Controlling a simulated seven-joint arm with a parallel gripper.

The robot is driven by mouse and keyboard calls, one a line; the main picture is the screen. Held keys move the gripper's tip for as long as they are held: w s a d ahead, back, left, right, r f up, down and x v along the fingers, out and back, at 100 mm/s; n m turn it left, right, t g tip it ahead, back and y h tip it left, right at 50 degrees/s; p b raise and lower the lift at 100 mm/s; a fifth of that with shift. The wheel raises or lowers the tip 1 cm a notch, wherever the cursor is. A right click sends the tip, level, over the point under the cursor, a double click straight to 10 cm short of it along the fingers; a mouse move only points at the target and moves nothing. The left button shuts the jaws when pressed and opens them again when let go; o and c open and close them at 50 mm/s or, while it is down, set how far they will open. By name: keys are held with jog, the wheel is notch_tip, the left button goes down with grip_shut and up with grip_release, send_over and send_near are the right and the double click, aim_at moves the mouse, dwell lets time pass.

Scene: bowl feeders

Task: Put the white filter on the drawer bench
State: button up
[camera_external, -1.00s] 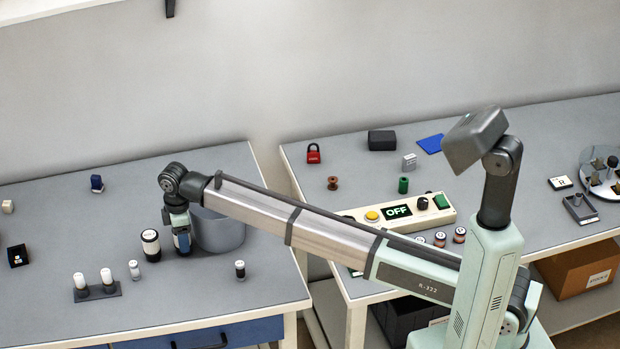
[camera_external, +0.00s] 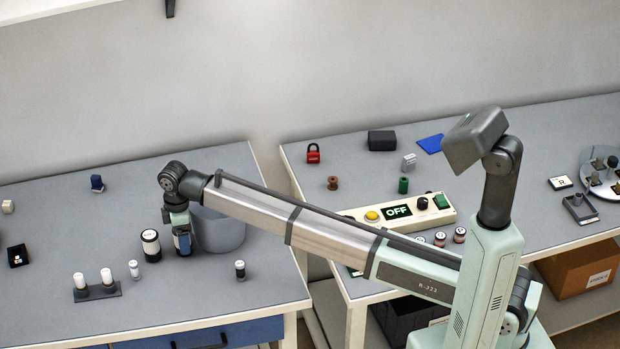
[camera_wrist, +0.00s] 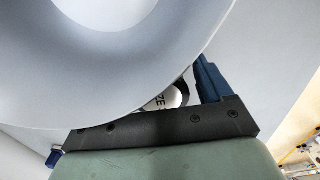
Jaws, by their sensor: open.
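My gripper (camera_external: 183,245) is open and points down at the drawer bench (camera_external: 190,305), close against the left side of a grey bowl (camera_external: 222,232). In the wrist view, a white round top with dark lettering (camera_wrist: 165,100) shows partly between the bowl's rim and my gripper's mount, beside a blue finger (camera_wrist: 208,82). The rest of that item is hidden. A white-topped cylinder with a dark lower part (camera_external: 150,244) stands just left of my gripper. I cannot tell which white item is the filter.
Two white-topped cylinders stand in a dark holder (camera_external: 110,291), with a small white-topped piece (camera_external: 134,270) beside it. A dark small cylinder (camera_external: 240,269) stands front right. A blue piece (camera_external: 97,183) is farther back. The right bench holds a control box reading OFF (camera_external: 397,211).

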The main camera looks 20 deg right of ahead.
notch_tip(320, 180, up, 12)
jog(key=shift+f, duration=0.1)
dwell(0.4)
